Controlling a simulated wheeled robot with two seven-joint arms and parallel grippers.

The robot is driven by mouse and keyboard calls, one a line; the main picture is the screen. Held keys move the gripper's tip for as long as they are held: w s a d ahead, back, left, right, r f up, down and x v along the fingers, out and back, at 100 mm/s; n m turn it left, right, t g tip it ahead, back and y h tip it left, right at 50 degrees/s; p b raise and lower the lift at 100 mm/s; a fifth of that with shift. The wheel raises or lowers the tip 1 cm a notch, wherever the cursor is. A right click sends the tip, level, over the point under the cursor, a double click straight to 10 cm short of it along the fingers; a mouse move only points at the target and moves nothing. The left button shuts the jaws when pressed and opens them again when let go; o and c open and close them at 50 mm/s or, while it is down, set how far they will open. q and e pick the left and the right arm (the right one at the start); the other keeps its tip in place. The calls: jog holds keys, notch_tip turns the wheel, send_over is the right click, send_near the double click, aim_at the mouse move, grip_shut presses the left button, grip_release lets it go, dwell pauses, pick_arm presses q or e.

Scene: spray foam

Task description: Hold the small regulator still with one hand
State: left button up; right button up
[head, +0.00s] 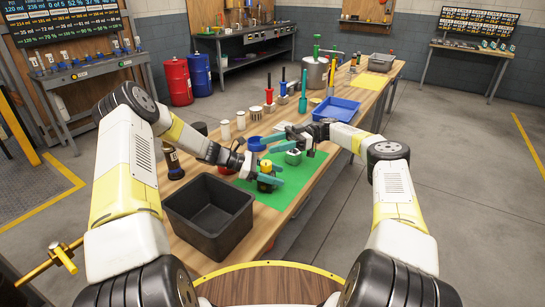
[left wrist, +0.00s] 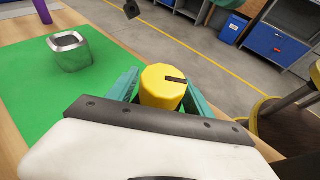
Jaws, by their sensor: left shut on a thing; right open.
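The small regulator (head: 265,167) has a yellow round knob on top and stands over the green mat (head: 285,197). My left gripper (head: 270,175) is shut on it, with a teal finger on each side. In the left wrist view the yellow knob (left wrist: 162,87) with a dark mark shows between the fingers; its lower body is hidden there. My right gripper (head: 274,142) is open above the mat's far part, apart from the regulator. A small grey-and-green block (head: 293,157) is just below it; a grey hollow-topped block (left wrist: 70,52) also shows in the left wrist view.
An empty black bin (head: 208,212) stands left of the mat at the table's near end. A blue tray (head: 336,108) and several bottles, cans and tools stand farther back. A blue round container (head: 256,144) is close to the right gripper. The mat's near part is clear.

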jog(key=shift+r, duration=1.45)
jog(key=shift+o, duration=1.3)
jog(key=m, duration=0.2)
jog(key=s+m, duration=0.1)
jog(key=m, duration=0.2)
jog(key=shift+d+f, duration=0.1)
jog(key=shift+f, duration=0.05)
jog(key=n+t+y, duration=0.2)
jog(key=n+t, duration=0.9)
jog(key=n, duration=2.3)
send_near(266, 166)
jog(key=w+a, duration=0.1)
jog(key=a, duration=0.1)
jog(key=w+a, duration=0.1)
jog(key=a, duration=0.2)
jog(key=w+a, duration=0.1)
jog(key=a, duration=0.1)
jog(key=shift+a, duration=0.2)
